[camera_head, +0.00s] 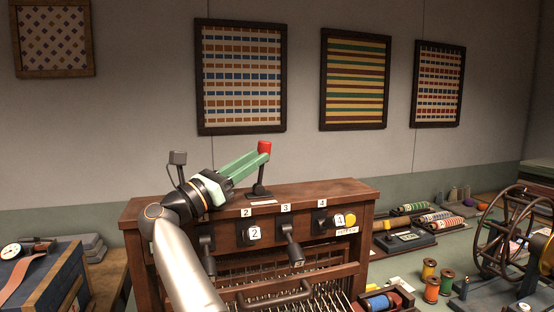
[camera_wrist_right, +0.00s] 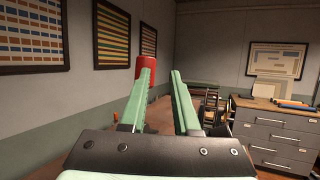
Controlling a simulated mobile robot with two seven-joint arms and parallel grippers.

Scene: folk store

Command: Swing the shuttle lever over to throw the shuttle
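The lever with the red knob (camera_head: 264,147) stands upright on the top of the brown wooden loom box (camera_head: 340,188) in the head view. My right gripper (camera_head: 245,165) has green fingers and reaches over the box top from the left, its tips at the red knob. In the right wrist view the right gripper (camera_wrist_right: 160,75) is open with a clear gap between the fingers. The red knob (camera_wrist_right: 145,67) shows at the tip of the left-hand finger there; I cannot tell whether they touch. My left gripper is not in view.
A grey-topped lever (camera_head: 178,158) stands left of my gripper. Numbered levers (camera_head: 290,250) line the box front. A spinning wheel (camera_head: 505,232), thread spools (camera_head: 431,285) and a shuttle tray (camera_head: 408,238) are at right. A blue box (camera_head: 45,275) is at left.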

